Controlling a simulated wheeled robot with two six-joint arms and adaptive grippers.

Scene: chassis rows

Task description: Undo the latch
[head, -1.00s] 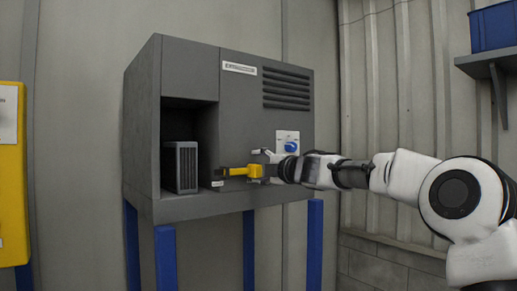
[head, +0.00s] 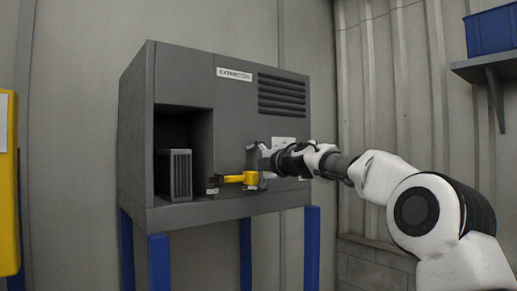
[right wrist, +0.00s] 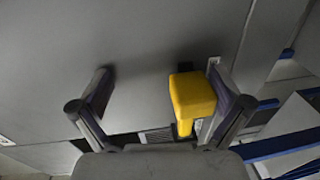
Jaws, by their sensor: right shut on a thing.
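The latch has a yellow handle (head: 240,179) that lies about level on the front of the grey cabinet (head: 180,80), at the lower right of its open bay. It also shows in the right wrist view (right wrist: 192,98), between my fingers and close against the right one. My right gripper (head: 262,165) is at the handle's right end, shut on it, though a gap shows on the left finger's side. It hides part of the handle in the head view. My left gripper is out of view.
A dark ribbed unit (head: 174,175) stands inside the open bay. The cabinet rests on blue legs (head: 312,245). A blue bin (head: 492,32) sits on a wall shelf at the upper right. A yellow panel (head: 8,190) is at the left edge.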

